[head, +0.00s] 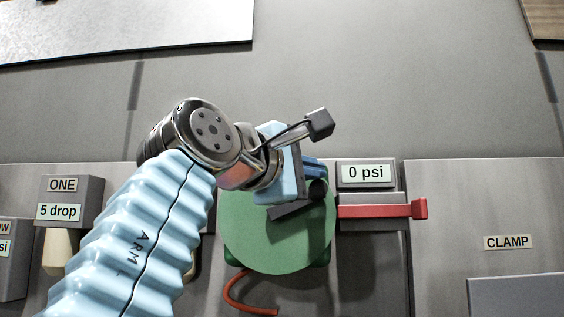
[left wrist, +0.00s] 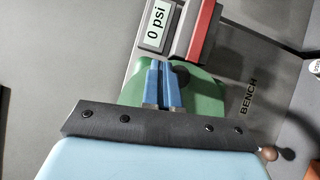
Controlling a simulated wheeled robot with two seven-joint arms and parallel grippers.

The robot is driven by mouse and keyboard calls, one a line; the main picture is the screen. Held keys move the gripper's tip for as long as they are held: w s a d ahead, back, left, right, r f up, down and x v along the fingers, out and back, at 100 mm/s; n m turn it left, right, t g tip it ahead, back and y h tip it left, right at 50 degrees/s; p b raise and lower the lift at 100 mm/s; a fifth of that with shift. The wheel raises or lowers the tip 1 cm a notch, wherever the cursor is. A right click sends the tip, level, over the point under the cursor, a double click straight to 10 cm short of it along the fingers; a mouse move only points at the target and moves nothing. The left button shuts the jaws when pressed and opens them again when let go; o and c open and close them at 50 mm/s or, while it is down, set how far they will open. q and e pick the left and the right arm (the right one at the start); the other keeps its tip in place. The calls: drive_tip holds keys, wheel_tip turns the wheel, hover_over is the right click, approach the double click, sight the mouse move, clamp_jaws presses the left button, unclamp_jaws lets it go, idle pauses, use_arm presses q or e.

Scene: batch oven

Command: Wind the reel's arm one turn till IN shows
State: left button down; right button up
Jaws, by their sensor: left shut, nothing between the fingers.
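The reel is a green disc (head: 275,240) on the bench front, with an orange-red hose (head: 248,302) curling from under it. It also shows behind my fingers in the left wrist view (left wrist: 206,98). My left gripper (head: 314,170) is over the reel's upper right edge, its blue fingers shut and empty. A dark round knob (head: 318,189), seemingly on the reel's arm, is close beside the fingertips; I cannot tell whether they touch. It also shows in the left wrist view (left wrist: 181,76). No IN marking is visible. My right gripper is not in view.
A display reading 0 psi (head: 366,174) and a red lever (head: 382,211) are just right of the reel. A CLAMP label (head: 508,242) is farther right. A box marked ONE (head: 68,199) stands at the left. The grey area above is clear.

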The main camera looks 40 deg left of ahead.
sight(323, 189)
use_arm(q)
drive_tip(key=shift+w+d+f+m+g, duration=0.25)
drive_tip(key=shift+d+f+m+g, duration=0.1)
drive_tip(key=shift+f+m+g, duration=0.45)
drive_tip(key=shift+w+d+f+m+g, duration=0.2)
drive_tip(key=shift+d+f+m+g, duration=0.3)
drive_tip(key=shift+m, duration=0.5)
drive_tip(key=shift+a+f, duration=0.1)
drive_tip(key=shift+f, duration=0.05)
